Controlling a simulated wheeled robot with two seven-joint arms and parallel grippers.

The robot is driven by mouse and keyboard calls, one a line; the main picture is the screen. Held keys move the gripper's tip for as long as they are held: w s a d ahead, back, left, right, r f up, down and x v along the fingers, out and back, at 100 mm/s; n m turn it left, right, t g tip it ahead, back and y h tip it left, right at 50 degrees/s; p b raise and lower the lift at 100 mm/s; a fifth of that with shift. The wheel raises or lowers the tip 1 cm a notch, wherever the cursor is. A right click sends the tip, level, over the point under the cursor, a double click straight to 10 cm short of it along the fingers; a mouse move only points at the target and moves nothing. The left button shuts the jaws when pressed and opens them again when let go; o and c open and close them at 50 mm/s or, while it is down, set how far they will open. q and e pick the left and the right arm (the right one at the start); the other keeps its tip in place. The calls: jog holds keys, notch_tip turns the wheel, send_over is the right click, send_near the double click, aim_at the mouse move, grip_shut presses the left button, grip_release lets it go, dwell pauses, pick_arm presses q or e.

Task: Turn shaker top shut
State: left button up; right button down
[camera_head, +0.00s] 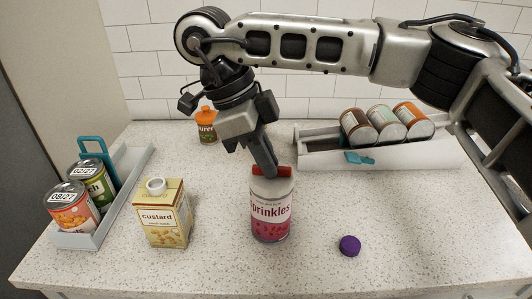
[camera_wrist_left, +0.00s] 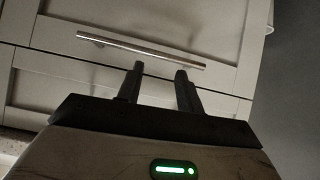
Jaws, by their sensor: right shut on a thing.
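The sprinkles shaker (camera_head: 271,212) stands upright on the counter in the middle of the head view. Its label reads "sprinkles". A red top piece (camera_head: 284,171) shows on it, partly hidden by my gripper. My right gripper (camera_head: 266,170) reaches down from above and is shut on the shaker top. My left gripper (camera_wrist_left: 157,88) shows only in the left wrist view. Its two fingers are apart with nothing between them, in front of a pale cabinet drawer with a metal handle.
A custard carton (camera_head: 166,215) stands left of the shaker. A purple cap (camera_head: 349,245) lies to its right. A tray (camera_head: 112,205) with two cans is at far left. A rack (camera_head: 310,157) with three tilted cans is at back right. An orange-topped jar (camera_head: 207,128) stands behind.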

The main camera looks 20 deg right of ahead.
pick_arm(q)
jog(key=shift+d, duration=0.1)
dwell(0.3)
jog(key=shift+r, duration=0.1)
pick_arm(e)
jog(key=c, duration=1.5)
grip_release()
